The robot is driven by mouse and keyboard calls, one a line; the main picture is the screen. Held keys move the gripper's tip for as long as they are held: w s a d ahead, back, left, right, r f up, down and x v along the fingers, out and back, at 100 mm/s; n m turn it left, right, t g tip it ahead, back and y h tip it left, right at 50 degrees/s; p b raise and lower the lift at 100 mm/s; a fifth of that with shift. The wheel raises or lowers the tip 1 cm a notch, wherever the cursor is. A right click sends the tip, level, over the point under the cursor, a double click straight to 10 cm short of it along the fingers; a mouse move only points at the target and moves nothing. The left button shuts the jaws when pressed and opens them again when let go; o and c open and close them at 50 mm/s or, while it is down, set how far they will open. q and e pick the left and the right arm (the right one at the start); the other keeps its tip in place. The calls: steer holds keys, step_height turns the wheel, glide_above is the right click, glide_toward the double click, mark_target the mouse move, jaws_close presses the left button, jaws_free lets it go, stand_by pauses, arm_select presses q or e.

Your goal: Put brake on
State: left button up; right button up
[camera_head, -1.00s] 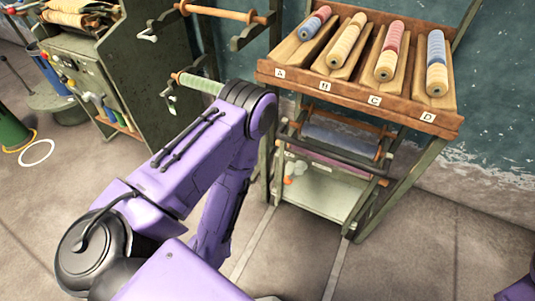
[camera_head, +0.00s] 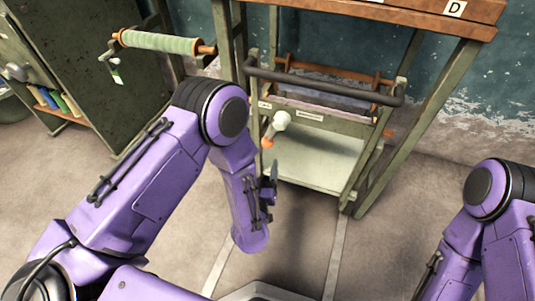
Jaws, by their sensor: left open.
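A trolley with a dark push bar (camera_head: 325,87) and a pale lower shelf (camera_head: 315,158) stands under the wooden rack. A small lever with a pale knob (camera_head: 281,119) and an orange end (camera_head: 267,142) sits at the trolley's near left corner, beside small white labels. I cannot read the labels, and cannot be sure this lever is the brake. My left gripper (camera_head: 270,186) shows as dark parts beside my forearm, below the lever and apart from it; it is open and seems empty. My right arm enters at the right edge; its gripper is out of frame.
The rack's wooden edge (camera_head: 420,12) with a "D" label overhangs the trolley. Its green legs (camera_head: 415,125) flank it. A green roll on a crank (camera_head: 160,42) sticks out at upper left beside a dark green cabinet (camera_head: 85,60). Floor in front is clear.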

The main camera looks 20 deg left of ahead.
mark_target(266, 147)
arm_select(q)
steer(key=w, duration=0.3)
steer(key=w+a+b, duration=0.1)
steer(key=w, duration=0.6)
steer(key=shift+a+r, duration=0.1)
steer(key=shift+a, duration=0.3)
steer(key=shift+c, duration=0.3)
jaws_close()
